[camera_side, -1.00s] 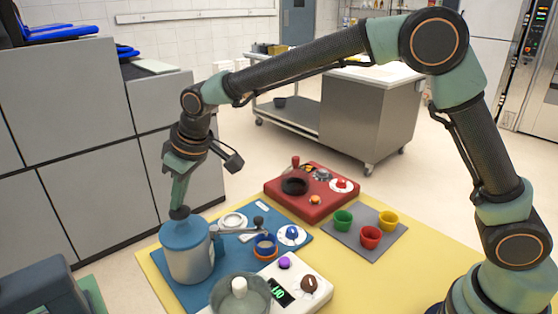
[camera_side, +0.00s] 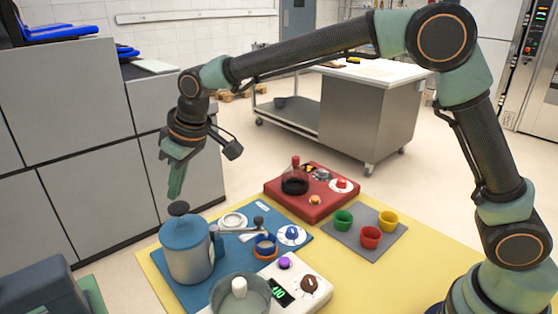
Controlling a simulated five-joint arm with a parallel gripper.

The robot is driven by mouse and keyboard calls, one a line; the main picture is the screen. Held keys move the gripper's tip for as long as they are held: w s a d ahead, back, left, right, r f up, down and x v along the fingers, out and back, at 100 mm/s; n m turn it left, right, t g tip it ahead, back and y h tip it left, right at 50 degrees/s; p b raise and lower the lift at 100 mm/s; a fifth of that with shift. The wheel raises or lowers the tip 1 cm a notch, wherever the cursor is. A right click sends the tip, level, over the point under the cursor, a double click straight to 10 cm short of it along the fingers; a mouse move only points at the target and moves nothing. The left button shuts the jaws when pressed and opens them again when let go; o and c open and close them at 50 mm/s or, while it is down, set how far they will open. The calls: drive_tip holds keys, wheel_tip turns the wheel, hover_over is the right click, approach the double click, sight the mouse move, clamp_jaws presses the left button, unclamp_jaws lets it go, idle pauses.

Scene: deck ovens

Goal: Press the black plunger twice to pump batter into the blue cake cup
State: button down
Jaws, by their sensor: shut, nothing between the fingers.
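The black plunger (camera_side: 178,208) stands up out of the lid of a blue-topped grey dispenser (camera_side: 187,252) at the lower left.
Beside the cup are a blue knob dial (camera_side: 292,234) and a white scale (camera_side: 300,285) with a bowl (camera_side: 240,294). A red station (camera_side: 312,192) stands behind. Green (camera_side: 343,220), red (camera_side: 370,237) and yellow (camera_side: 388,221) cups stand on a grey mat. The yellow table's right side is clear.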

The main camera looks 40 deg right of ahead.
sight(179, 205)
drive_tip(key=shift+f, duration=2)
drive_tip(key=shift+r, duration=2)
drive_tip(key=shift+r, duration=3.05)
